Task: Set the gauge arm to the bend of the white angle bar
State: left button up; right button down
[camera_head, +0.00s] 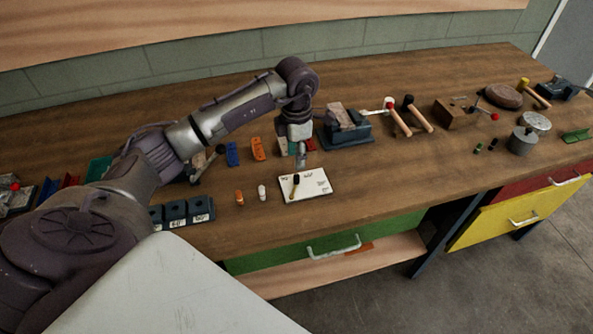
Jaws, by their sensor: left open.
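A white plate with small dark markings (318,182), which looks like the gauge, lies near the front middle of the bench. A thin yellowish arm with a dark knob (294,187) lies across its left part, pointing roughly front to back. My left gripper (301,163) points down just behind the plate's back edge. It is open, with nothing seen in it; its fingers are small and partly hidden. I cannot make out a white angle bar for sure. My right gripper is not in view.
Blue (232,154) and orange (257,149) pieces stand left of the gripper. Orange (239,198) and white (262,192) small bottles stand left of the plate. Dark labelled blocks (174,213) are at the front left. A vise (345,128) stands behind right. Bench right of the plate is clear.

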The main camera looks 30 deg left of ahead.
aim_at(296, 176)
pick_arm(q)
notch_tip(296, 176, down, 8)
jog(key=shift+r+p, duration=0.15)
jog(key=shift+p, duration=0.55)
grip_shut()
